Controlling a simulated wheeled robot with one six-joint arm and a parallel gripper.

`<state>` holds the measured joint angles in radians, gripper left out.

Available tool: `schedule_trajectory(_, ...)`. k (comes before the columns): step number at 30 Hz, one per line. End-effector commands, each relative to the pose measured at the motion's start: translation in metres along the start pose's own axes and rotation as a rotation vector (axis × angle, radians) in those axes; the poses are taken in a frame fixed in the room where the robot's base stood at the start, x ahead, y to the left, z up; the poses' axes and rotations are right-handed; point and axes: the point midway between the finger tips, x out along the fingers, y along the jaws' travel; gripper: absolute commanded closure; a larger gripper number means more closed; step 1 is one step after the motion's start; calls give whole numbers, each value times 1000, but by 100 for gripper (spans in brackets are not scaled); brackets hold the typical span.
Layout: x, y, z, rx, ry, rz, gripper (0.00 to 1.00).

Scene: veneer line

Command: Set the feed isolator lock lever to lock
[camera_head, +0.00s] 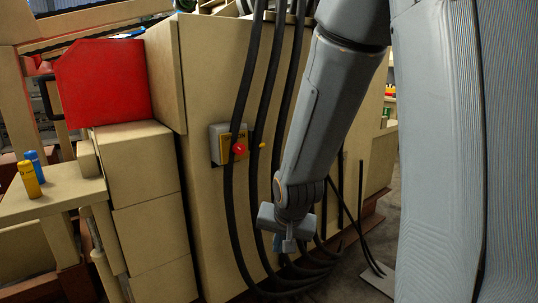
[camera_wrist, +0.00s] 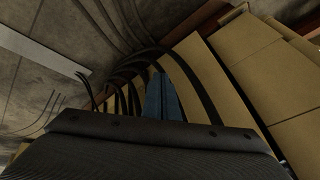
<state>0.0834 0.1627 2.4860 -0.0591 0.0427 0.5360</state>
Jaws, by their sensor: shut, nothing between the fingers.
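The feed isolator appears to be the small grey box with a yellow face (camera_head: 220,143) on the beige cabinet side in the head view. A red knob (camera_head: 239,150) sits on its face. A small yellow tip (camera_head: 262,146) shows to its right, perhaps part of a lever; its setting cannot be made out. A black cable passes in front of the box. My gripper (camera_head: 284,244) hangs below and right of the box, apart from it, shut and empty. Its bluish fingers (camera_wrist: 163,98) show closed together in the wrist view. The isolator is not seen in the wrist view.
Several thick black cables (camera_head: 236,205) run down the beige cabinet (camera_head: 205,95) and curve along the floor near my gripper. A red panel (camera_head: 103,80) stands at left. A yellow and a blue cylinder (camera_head: 30,179) stand on a ledge. Floor (camera_wrist: 30,85) is partly open.

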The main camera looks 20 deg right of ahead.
Motion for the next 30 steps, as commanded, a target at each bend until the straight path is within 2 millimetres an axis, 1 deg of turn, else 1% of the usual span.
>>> schedule_trajectory(1, 12, -3, -17, 78, 54, -28, 100)
schedule_trajectory(6, 34, -18, -76, 344, 222, -177, 100)
schedule_trajectory(10, 44, -28, -117, 542, 324, -326, 100)
schedule_trajectory(15, 48, -38, -163, 786, 411, -561, 100)
schedule_trajectory(18, 45, -41, -187, 921, 435, -720, 100)
schedule_trajectory(22, 38, -42, -211, 1082, 431, -941, 100)
schedule_trajectory(26, 26, -40, -229, 1220, 386, -1173, 100)
schedule_trajectory(30, 12, -35, -238, 1325, 308, -1390, 100)
